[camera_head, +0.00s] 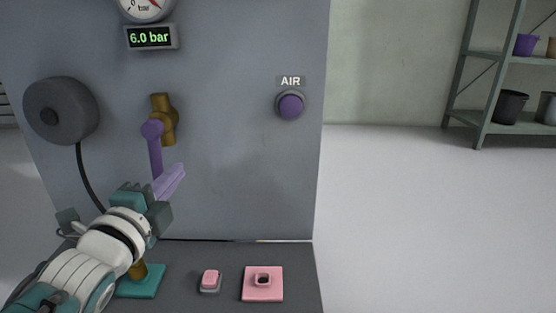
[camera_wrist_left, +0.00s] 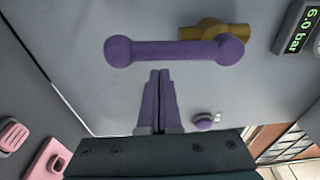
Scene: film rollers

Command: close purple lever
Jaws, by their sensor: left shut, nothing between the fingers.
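The purple lever (camera_head: 155,155) hangs down from the brass valve (camera_head: 170,120) on the grey panel, its upper round end at the valve. In the left wrist view the lever (camera_wrist_left: 175,53) spans the upper middle, with a round knob at each end, and the brass valve (camera_wrist_left: 205,29) is behind its right end. My left gripper (camera_head: 178,171) is shut and empty, its lilac fingers just right of the lever's lower part. In the left wrist view the fingertips (camera_wrist_left: 160,74) stop close to the lever's side; I cannot tell whether they touch. The lever's lower end is hidden in the head view.
A round black hose reel (camera_head: 60,110) is left of the lever. A purple AIR button (camera_head: 291,106) is on the right. A pink button (camera_head: 210,281), a pink square block (camera_head: 263,284) and a teal base (camera_head: 141,284) are on the ledge below. The panel between lever and AIR button is bare.

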